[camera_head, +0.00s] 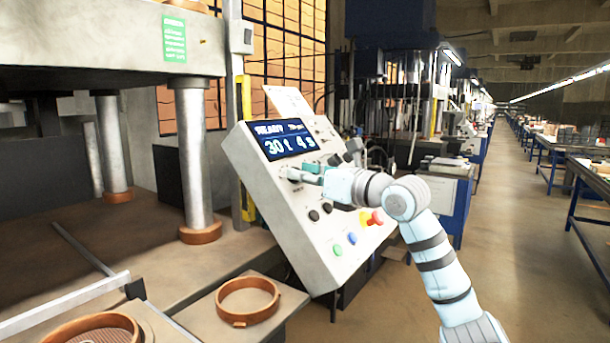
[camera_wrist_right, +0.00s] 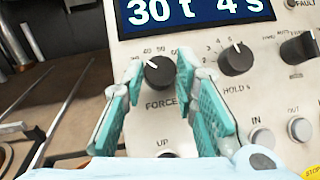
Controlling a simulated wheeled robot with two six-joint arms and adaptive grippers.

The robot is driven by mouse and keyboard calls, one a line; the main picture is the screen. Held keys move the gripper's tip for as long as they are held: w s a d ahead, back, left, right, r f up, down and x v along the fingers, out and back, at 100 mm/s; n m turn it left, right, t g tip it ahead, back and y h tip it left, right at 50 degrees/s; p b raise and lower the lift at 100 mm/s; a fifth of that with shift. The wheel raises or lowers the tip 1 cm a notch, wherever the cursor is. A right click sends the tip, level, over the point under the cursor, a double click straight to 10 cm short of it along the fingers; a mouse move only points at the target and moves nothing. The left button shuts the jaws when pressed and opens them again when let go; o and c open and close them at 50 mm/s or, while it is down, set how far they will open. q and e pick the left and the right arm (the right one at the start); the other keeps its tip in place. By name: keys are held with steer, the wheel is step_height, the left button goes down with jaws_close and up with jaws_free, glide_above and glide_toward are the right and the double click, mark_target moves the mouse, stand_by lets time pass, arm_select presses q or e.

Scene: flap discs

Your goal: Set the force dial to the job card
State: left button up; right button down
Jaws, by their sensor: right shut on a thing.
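The force dial (camera_wrist_right: 158,73) is a black knob with a white pointer line, labelled FORCE, on a pale sloping control panel (camera_head: 270,190). My right gripper (camera_wrist_right: 161,82), with teal fingers, is shut on the force dial, one finger on each side. In the head view my right gripper (camera_head: 303,172) reaches the panel just below the display and hides the dial. The display (camera_head: 283,140) reads 30 t and 4 s. A white card (camera_head: 289,102) stands at the panel's top edge; its writing is too small to read. My left gripper is not in view.
The hold dial (camera_wrist_right: 236,59) sits right of the force dial, and another black knob (camera_wrist_right: 298,46) further right. Push buttons and a red knob (camera_head: 375,217) are lower on the panel. A press with steel columns (camera_head: 194,150) stands left. An orange ring (camera_head: 247,300) lies in front.

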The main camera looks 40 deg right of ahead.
steer(key=shift+r, duration=0.1)
steer(key=shift+a+r+m+g+h+p, duration=0.15)
steer(key=shift+m+h+p, duration=0.65)
steer(key=shift+m, duration=0.4)
steer(key=shift+a+r+m+g+h+p, duration=0.15)
steer(key=shift+m+h+p, duration=0.4)
steer(key=shift+m+h, duration=0.5)
steer(key=shift+f+m+g+h+p, duration=0.15)
steer(key=shift+m+g+h+p, duration=0.55)
steer(key=shift+m, duration=0.95)
steer(key=c, duration=1.3)
jaws_free()
steer(key=shift+s, duration=0.1)
